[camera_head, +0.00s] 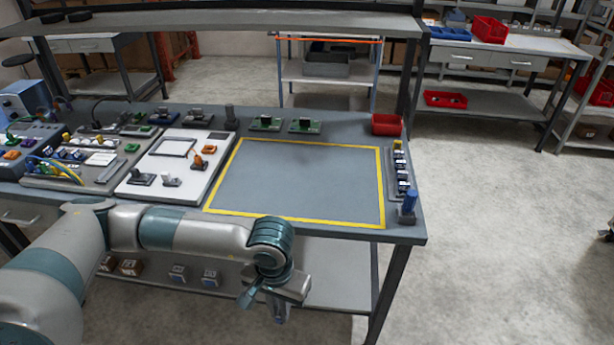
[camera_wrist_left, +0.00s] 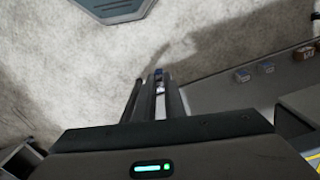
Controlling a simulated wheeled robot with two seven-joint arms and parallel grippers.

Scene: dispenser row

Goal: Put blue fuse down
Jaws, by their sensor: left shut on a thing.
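My left gripper (camera_head: 281,312) hangs in front of the workbench's front edge, low and pointing down. In the left wrist view its two long fingers (camera_wrist_left: 157,98) are shut on a small blue-and-white piece, the blue fuse (camera_wrist_left: 159,77), of which only a narrow part shows between them. In the head view the held fuse is too small or hidden to make out. Another blue upright piece (camera_head: 409,203) stands at the bench's right front corner, at the near end of a row holder. My right gripper is not in view.
The workbench (camera_head: 405,228) has a clear yellow-outlined area (camera_head: 300,180). A white board (camera_head: 140,188) with small parts lies left of it. A red bin (camera_head: 386,124) and the dark row holder (camera_head: 401,178) stand at the right. Small boxes (camera_head: 131,267) sit on the lower shelf.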

